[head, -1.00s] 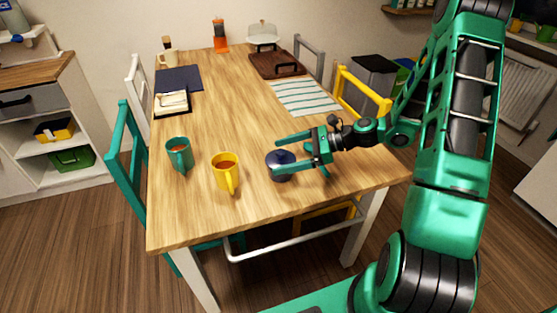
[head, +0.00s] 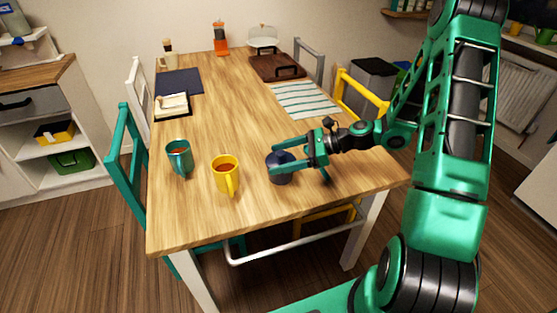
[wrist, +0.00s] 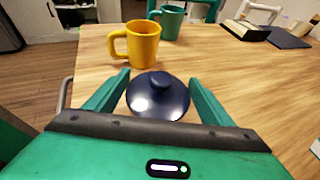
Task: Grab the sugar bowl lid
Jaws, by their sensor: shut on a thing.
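The sugar bowl (head: 283,177) is dark blue and stands near the front right of the wooden table. Its dark blue lid (wrist: 158,95) is round and glossy with a knob on top, and it looks seated on the bowl. In the head view the lid (head: 279,158) is partly covered by my fingers. My gripper (head: 272,160) reaches in from the right, with one finger on each side of the lid. It is shut on the lid. In the wrist view my gripper (wrist: 158,85) has the lid between its two green fingers. The bowl's body is mostly hidden there.
A yellow mug (head: 225,176) stands just left of the bowl, and a teal mug (head: 179,157) stands further left. A striped placemat (head: 306,99), a brown tray (head: 277,68) and a dark blue placemat (head: 179,81) lie further back. The table's middle is clear.

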